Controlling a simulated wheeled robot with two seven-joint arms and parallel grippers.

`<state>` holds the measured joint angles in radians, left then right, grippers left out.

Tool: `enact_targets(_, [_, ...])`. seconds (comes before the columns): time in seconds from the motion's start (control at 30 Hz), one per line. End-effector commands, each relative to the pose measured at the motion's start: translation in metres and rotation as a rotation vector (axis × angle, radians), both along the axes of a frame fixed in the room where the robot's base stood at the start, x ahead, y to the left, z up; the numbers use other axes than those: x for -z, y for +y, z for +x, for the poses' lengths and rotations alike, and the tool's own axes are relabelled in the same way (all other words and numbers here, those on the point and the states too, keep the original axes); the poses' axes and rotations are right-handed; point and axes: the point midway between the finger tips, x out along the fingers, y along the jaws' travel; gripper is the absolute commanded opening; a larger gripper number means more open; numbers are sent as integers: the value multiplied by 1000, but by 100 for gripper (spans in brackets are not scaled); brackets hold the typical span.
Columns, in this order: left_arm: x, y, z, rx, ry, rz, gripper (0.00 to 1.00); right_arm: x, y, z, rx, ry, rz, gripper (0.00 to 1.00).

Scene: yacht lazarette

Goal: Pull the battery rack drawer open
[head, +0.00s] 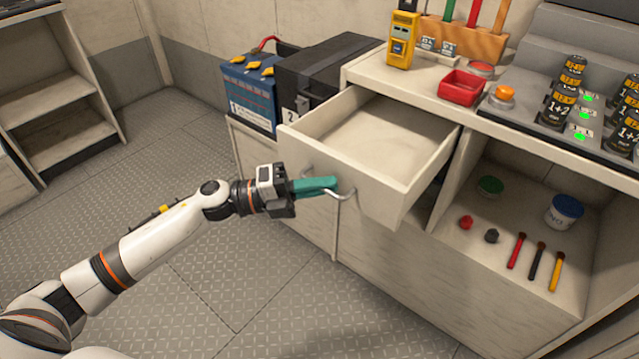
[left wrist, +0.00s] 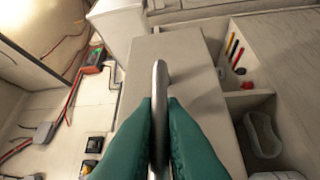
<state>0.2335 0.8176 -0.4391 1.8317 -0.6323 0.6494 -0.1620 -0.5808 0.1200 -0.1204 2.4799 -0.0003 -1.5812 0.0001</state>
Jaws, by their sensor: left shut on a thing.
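The drawer (head: 372,141) is pulled well out of the pale cabinet, and its inside looks empty. Its front panel (head: 375,199) carries a curved metal handle (head: 347,192). My left gripper (head: 330,187) has teal fingers shut on this handle. In the left wrist view the handle (left wrist: 160,85) stands upright between the two teal fingers, with the drawer front behind it. The part of the handle between the fingers is hidden in the head view. My right gripper is in neither view.
A blue battery (head: 250,95) and a black box (head: 325,72) stand left of the drawer. On the counter are a yellow meter (head: 402,40) and a red tray (head: 460,87). An open shelf at right holds a blue-lidded tub (head: 564,211) and brushes. The floor (head: 210,275) is clear.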

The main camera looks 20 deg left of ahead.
Motion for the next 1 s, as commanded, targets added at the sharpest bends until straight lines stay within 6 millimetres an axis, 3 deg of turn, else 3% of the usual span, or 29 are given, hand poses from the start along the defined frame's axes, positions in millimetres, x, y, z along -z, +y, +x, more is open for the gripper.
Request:
enact_targets(0.33, [0, 0, 0, 0, 0, 0, 0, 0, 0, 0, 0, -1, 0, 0])
enact_targets(0.37, [0, 0, 0, 0, 0, 0, 12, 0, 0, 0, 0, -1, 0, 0])
enact_targets(0.4, [0, 0, 0, 0, 0, 0, 18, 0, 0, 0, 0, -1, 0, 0])
enact_targets(0.73, [1, 3, -1, -1, 1, 0, 18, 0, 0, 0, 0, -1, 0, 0])
enact_targets(0.87, [4, 16, -7, -1, 5, 1, 18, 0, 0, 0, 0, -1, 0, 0])
enact_targets(1.0, [8, 42, -20, -2, 7, 3, 18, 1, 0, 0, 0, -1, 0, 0])
